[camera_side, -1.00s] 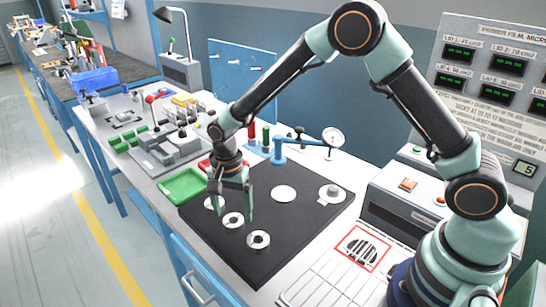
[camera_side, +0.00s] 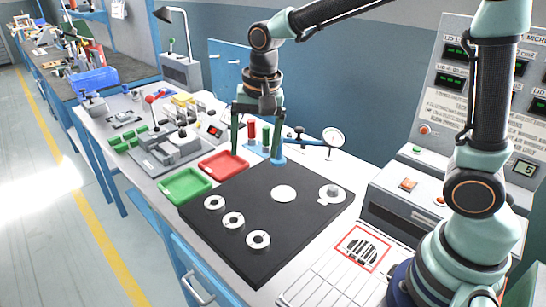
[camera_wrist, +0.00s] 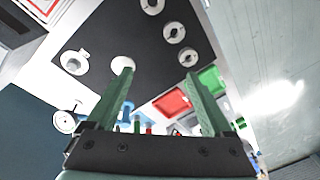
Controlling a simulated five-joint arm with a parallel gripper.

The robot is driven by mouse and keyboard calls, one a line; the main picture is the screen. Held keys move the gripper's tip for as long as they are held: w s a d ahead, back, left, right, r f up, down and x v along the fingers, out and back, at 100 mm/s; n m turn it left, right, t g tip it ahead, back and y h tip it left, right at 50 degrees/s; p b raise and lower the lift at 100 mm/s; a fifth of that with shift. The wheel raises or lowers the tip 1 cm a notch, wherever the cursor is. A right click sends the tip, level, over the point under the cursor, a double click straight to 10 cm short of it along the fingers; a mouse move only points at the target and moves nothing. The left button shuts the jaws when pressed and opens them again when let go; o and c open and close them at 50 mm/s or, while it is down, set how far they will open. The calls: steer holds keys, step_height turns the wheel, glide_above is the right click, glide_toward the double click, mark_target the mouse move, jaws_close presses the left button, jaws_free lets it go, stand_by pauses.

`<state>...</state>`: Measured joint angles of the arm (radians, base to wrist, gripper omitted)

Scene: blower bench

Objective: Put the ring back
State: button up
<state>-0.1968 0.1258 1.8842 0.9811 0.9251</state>
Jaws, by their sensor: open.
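Three pale rings with dark centres lie in a row on the black mat (camera_side: 225,262): a left ring (camera_side: 214,203), a middle ring (camera_side: 233,220) and a front ring (camera_side: 258,240). I cannot tell which one the task means. A flat white disc (camera_side: 284,194) and a pale piece with a raised knob (camera_side: 331,193) lie on the mat's right half. My gripper (camera_side: 256,150) is open and empty, raised behind the mat near the red tray. In the wrist view, the rings, such as the middle ring (camera_wrist: 174,33), show beyond my open fingers (camera_wrist: 158,75).
A green tray (camera_side: 185,186) and a red tray (camera_side: 222,164) sit behind and left of the mat. A dial gauge (camera_side: 333,138) on a blue stand (camera_side: 278,158) is close to my right finger. A grey machine (camera_side: 405,200) stands at the right.

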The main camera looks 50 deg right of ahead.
steer(key=s+d+r+n+t, duration=0.3)
steer(key=s+d+r+n, duration=0.2)
steer(key=s+d+n, duration=0.3)
steer(key=shift+s+t, duration=0.4)
steer(key=shift+s, duration=1.55)
steer(key=shift+r, duration=0.1)
